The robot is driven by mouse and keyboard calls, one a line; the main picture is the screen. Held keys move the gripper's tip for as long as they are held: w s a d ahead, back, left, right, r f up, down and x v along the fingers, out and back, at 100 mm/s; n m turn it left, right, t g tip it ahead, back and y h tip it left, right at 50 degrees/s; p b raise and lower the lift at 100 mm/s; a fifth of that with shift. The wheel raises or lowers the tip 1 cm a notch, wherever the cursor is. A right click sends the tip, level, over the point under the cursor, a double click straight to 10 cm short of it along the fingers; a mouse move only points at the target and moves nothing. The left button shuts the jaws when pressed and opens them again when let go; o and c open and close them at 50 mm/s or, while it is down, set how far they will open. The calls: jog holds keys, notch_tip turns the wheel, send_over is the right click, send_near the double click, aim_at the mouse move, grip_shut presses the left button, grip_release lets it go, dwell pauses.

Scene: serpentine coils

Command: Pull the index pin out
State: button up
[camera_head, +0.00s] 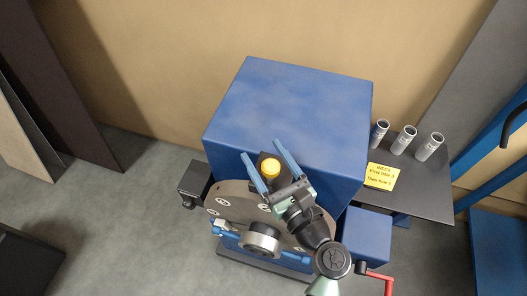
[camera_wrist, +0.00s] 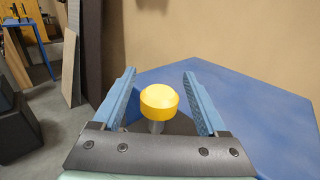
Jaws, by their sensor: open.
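The index pin shows as a round yellow knob (camera_head: 270,167) at the top front of the blue machine, above the grey disc (camera_head: 232,199). In the wrist view the yellow knob (camera_wrist: 159,101) sits on a short grey shank. My gripper (camera_head: 266,163) is open, with one blue finger on each side of the knob. In the wrist view the fingers (camera_wrist: 160,75) stand well apart, and gaps show between each finger and the knob. The lower end of the pin is hidden behind my gripper's palm.
The blue machine housing (camera_head: 290,100) fills the middle. A dark side table (camera_head: 430,185) at the right holds several metal tubes (camera_head: 404,139), with a yellow note (camera_head: 382,176) at its left edge. A red handle (camera_head: 386,282) sits low at the right.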

jog(key=b+v, duration=0.3)
jog(key=v, duration=0.9)
